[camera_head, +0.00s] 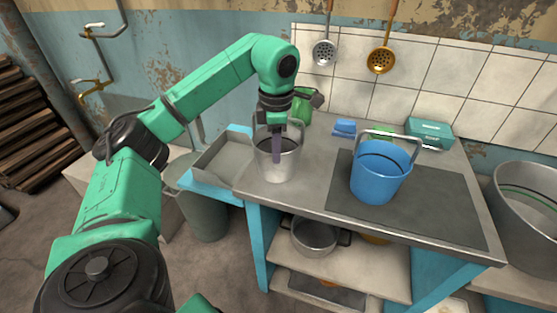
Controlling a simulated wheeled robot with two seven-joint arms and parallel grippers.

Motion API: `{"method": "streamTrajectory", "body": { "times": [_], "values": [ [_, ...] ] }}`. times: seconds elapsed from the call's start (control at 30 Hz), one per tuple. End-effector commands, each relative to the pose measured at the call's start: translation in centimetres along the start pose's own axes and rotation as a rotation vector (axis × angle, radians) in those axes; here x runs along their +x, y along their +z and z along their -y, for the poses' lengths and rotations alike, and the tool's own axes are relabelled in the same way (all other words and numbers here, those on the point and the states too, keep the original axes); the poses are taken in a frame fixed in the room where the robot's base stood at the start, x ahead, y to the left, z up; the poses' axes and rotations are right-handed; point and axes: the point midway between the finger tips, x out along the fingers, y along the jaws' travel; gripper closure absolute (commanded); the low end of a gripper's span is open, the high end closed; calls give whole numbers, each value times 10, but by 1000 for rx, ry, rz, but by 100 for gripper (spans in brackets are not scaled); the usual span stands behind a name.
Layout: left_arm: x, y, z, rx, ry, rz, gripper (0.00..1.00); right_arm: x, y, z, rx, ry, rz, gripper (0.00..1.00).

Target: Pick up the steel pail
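The steel pail (270,168) stands upright on the left part of the grey worktop (318,186). Its handle is partly hidden behind my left gripper. My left gripper (278,157) points down at the pail, and its dark fingers overlap the pail's rim and front wall in the picture. I see the fingers nearly edge-on, so I cannot tell whether they are apart, closed, or touching the pail. My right gripper is out of view.
A blue bucket (378,178) with a raised handle stands on a dark mat (440,212) to the right. A shallow tray (222,160) lies left of the pail. Green and blue items (430,130) sit along the tiled wall. A pot (313,238) is on the shelf below.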

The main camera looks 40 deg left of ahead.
Motion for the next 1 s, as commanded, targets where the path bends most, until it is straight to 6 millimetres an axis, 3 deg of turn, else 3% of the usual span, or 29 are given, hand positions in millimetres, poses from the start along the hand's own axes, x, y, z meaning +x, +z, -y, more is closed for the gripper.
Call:
{"method": "streamTrajectory", "body": {
  "times": [0.37,0.6,0.7,1.0],
  "values": [
    [58,6,2,1,-1,1,62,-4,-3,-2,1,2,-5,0],
    [63,6,2,1,1,4,62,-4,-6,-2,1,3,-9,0],
    [62,6,2,1,1,4,100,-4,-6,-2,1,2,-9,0],
    [62,7,2,1,1,4,100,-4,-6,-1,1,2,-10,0]
  ]
}}
